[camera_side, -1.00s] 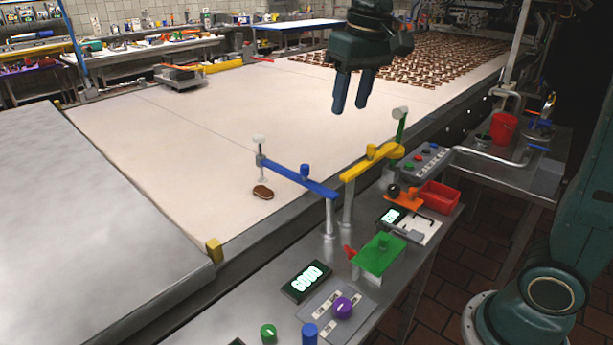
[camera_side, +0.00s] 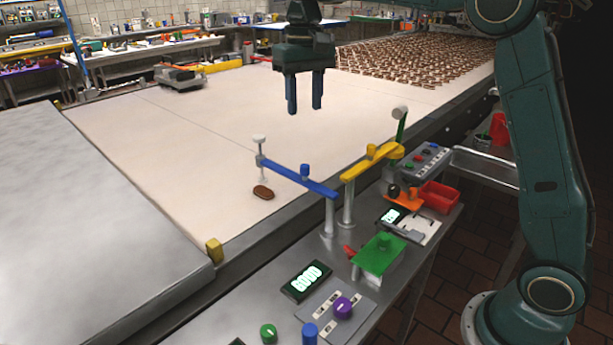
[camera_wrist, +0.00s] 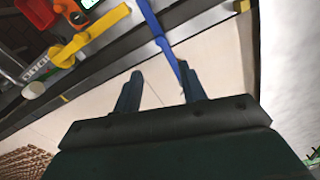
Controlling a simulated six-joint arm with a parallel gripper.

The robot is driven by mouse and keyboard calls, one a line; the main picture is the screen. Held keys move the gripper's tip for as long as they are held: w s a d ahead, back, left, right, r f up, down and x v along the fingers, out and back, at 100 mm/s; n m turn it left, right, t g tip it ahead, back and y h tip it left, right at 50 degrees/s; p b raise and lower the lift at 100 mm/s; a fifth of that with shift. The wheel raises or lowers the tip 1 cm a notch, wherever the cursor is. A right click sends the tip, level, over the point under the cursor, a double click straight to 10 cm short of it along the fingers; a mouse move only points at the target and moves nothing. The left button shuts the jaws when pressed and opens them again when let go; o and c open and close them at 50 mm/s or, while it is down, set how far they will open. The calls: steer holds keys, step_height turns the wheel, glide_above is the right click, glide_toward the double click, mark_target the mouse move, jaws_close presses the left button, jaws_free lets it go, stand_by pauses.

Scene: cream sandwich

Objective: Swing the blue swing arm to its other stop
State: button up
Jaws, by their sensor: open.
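The blue swing arm (camera_side: 284,173) is a flat bar on a grey post at the belt's near edge. It reaches out over the pale belt, with a blue knob (camera_side: 305,171) on top and a white-topped rod at its far end. My gripper (camera_side: 304,110) is open and empty, pointing down above the belt, higher than the blue arm and apart from it in the side view. In the wrist view the blue arm (camera_wrist: 158,32) runs from the top edge down to between my two fingers (camera_wrist: 160,88); its lower end is partly hidden by the right finger.
A yellow swing arm (camera_side: 371,162) stands right beside the blue one. A brown cookie (camera_side: 263,192) lies on the belt below the blue arm's far end. The near table holds a green plate (camera_side: 379,254), a red bin (camera_side: 439,196) and a display (camera_side: 307,281). The belt's middle is clear.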

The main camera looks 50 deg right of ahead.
mark_target(305, 166)
step_height(305, 166, down, 14)
steer(key=shift+r, duration=0.1)
stand_by(0.7)
jaws_close()
